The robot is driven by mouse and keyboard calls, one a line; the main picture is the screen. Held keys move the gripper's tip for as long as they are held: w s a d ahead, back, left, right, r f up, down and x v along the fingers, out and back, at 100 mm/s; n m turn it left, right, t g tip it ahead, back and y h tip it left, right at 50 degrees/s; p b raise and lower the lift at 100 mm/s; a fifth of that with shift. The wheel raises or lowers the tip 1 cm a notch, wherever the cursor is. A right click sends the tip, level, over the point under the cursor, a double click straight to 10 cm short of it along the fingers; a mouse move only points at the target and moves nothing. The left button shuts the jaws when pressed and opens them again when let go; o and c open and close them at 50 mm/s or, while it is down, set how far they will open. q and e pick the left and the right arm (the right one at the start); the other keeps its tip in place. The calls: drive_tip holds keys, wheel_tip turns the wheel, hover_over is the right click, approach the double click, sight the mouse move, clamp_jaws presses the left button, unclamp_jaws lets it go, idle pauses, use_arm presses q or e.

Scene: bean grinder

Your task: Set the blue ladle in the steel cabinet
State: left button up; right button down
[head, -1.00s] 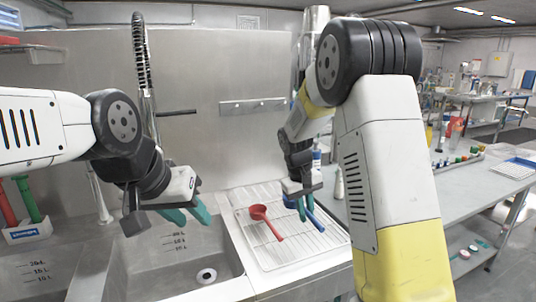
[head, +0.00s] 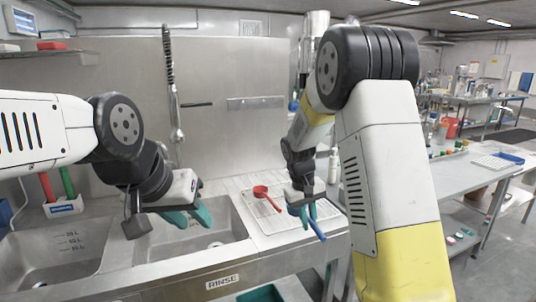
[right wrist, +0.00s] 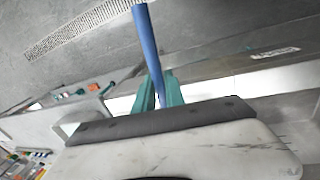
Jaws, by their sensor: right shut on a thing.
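The blue ladle (head: 318,229) is in my right gripper (head: 307,214), whose teal fingers are shut on its handle. In the head view it slants over the front right of the drainboard. In the right wrist view its blue handle (right wrist: 146,38) runs up from between the fingers (right wrist: 159,92); its bowl is not clear there. My left gripper (head: 190,215) is above the sink, empty, with its teal fingers apart. I cannot make out the steel cabinet for certain in either view.
A red ladle (head: 266,196) lies on the wire drying rack (head: 284,222) beside the sink basin (head: 224,229). The steel counter front (head: 180,285) carries a RINSE label, with a green bin (head: 262,294) below. A side table (head: 440,185) stands to the right, with open floor beyond.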

drive_tip(key=s+d+f+m, duration=0.3)
drive_tip(key=s+f, duration=0.2)
drive_tip(key=f, duration=0.4)
drive_tip(key=shift+f+g, duration=0.3)
drive_tip(key=shift+f, duration=0.05)
drive_tip(key=shift+d, duration=0.1)
